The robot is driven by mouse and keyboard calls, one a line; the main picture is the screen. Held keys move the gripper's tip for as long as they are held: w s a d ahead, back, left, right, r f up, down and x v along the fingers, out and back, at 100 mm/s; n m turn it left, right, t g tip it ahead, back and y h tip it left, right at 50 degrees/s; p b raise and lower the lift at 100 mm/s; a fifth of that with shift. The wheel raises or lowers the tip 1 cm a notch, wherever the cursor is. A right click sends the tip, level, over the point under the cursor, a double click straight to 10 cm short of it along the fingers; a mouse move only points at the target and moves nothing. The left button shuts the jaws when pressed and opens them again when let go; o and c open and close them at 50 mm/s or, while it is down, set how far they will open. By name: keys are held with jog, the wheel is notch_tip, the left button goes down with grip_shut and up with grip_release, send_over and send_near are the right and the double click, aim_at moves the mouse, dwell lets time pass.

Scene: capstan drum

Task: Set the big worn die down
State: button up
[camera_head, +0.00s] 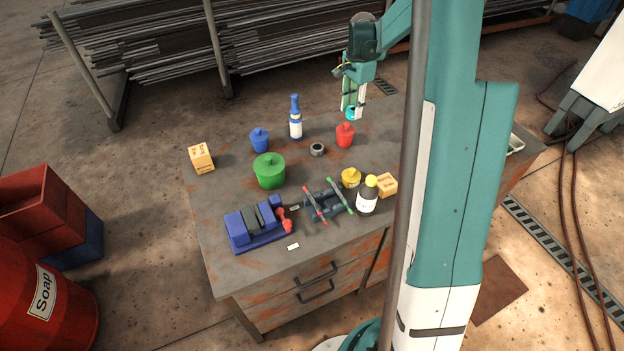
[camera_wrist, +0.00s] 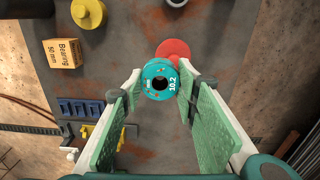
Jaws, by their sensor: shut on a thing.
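The die is a teal ring with a dark central hole and the marking 10.2, seen in the wrist view (camera_wrist: 153,71). My gripper (camera_wrist: 160,82) is shut on it, with the die between the tips of the two green-padded fingers. In the head view my gripper (camera_head: 352,109) hangs above the back right part of the worktable (camera_head: 225,190), fingers pointing down. The teal die shows small between the fingertips and looks clear of the tabletop. How worn it is cannot be told.
A red knobbed weight (camera_head: 345,136) stands near below my gripper. A grey ring (camera_head: 317,149), blue-and-white bottle (camera_head: 296,122), green weight (camera_head: 269,173) and blue weight (camera_head: 260,141) stand leftward.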

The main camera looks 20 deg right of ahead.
jog(key=s+a, duration=0.4)
jog(key=a, duration=0.6)
jog(key=s+a, duration=0.5)
jog(key=a, duration=0.6)
notch_tip(320, 180, down, 6)
jog(key=shift+a, duration=0.1)
jog(key=shift+f, duration=3.1)
jog(key=shift+f+b, duration=0.4)
jog(key=shift+f, duration=1.5)
jog(key=shift+f, duration=0.15)
